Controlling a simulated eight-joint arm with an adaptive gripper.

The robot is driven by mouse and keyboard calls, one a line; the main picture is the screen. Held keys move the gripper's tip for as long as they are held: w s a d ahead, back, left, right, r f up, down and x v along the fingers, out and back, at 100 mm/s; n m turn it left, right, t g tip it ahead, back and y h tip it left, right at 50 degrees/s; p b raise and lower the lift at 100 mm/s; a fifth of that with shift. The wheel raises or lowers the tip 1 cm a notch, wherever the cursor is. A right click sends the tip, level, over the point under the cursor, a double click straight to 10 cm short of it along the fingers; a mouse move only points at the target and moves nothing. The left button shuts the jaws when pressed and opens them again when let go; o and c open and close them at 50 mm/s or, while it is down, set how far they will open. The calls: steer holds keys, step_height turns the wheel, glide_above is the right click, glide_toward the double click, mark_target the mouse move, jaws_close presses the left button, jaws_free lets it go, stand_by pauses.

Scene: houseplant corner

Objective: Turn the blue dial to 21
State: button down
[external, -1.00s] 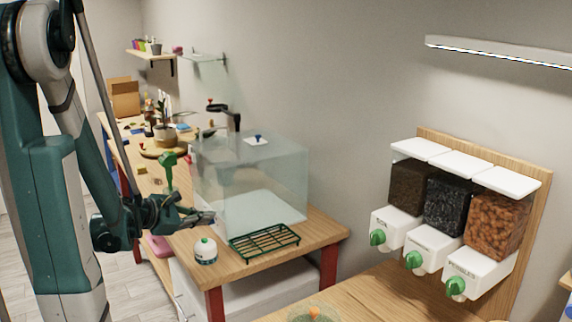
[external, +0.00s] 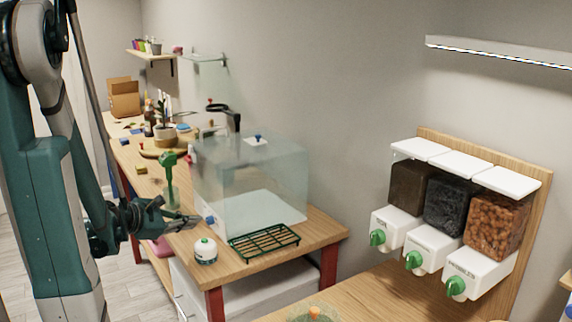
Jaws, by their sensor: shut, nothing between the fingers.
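A small blue knob (external: 210,219), which looks like the blue dial, sits low at the front left of the clear glass box (external: 262,185). Its marks and setting are too small to read. My gripper (external: 189,221) is shut and empty, just left of this knob, with a small gap between them in the picture. A second blue knob (external: 258,137) stands on a white plate on top of the box.
A white round pot with a green top (external: 205,251) and a green wire rack (external: 264,242) are close in front of the box. Three dispensers with green knobs (external: 413,260) hang at right.

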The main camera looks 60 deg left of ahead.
mark_target(210, 220)
steer(key=shift+s, duration=0.6)
steer(key=shift+s+a+r+p, duration=0.2)
steer(key=shift+a+p, duration=0.05)
steer(key=shift+p, duration=0.4)
steer(key=shift+s+a+p, duration=0.15)
steer(key=shift+s+p, duration=0.15)
steer(key=shift+p, duration=0.35)
steer(key=shift+w, duration=0.15)
steer(key=shift+w, duration=3.35)
steer(key=shift+a+f+b, duration=0.15)
steer(key=shift+f+b, duration=0.2)
steer(key=shift+b, duration=0.15)
steer(key=shift+d+f+b, duration=0.15)
steer(key=shift+d+b, duration=0.15)
steer(key=shift+b, duration=0.4)
